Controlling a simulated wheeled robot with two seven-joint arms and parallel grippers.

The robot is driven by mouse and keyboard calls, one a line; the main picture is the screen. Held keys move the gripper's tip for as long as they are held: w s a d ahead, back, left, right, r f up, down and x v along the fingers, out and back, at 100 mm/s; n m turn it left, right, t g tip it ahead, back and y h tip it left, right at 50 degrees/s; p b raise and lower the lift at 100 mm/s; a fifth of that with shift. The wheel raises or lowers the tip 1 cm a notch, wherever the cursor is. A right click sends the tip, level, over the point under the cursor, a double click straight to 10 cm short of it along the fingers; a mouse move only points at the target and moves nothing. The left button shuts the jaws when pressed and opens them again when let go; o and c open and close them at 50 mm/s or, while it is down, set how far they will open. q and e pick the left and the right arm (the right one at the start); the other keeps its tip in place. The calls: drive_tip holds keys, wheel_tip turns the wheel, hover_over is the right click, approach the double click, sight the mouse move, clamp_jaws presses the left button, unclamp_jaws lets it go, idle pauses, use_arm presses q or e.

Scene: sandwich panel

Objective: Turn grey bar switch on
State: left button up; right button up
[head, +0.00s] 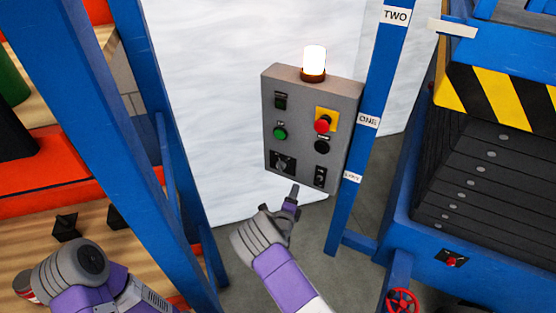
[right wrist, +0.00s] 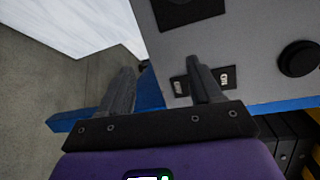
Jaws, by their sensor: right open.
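A grey control panel (head: 308,125) stands in the middle of the head view. Its lower left has a dark plate with a greyish bar-shaped switch (head: 282,162); only part of a black plate (right wrist: 188,12) shows at the top of the right wrist view. My right gripper (head: 294,197) is open and empty just below the panel. In the right wrist view its right finger overlaps the labelled plate (right wrist: 180,86); contact cannot be told. My left gripper is out of view.
A lit lamp (head: 313,62) tops the panel. A red button on yellow (head: 322,125), a green button (head: 280,133) and a black button (head: 322,147) are on its face. A blue post (head: 368,120) stands right beside it; blue rack posts (head: 150,130) stand left.

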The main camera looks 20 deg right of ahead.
sight(281, 169)
drive_tip(key=w+a+r+n+t+y, duration=0.2)
drive_tip(key=w+a+r+n+t, duration=0.1)
drive_tip(key=w+a+r+n, duration=0.1)
drive_tip(key=shift+x, duration=3.65)
drive_tip(key=shift+a+f, duration=0.15)
drive_tip(key=shift+c, duration=0.4)
drive_tip(key=shift+b, duration=0.3)
drive_tip(key=c, duration=1)
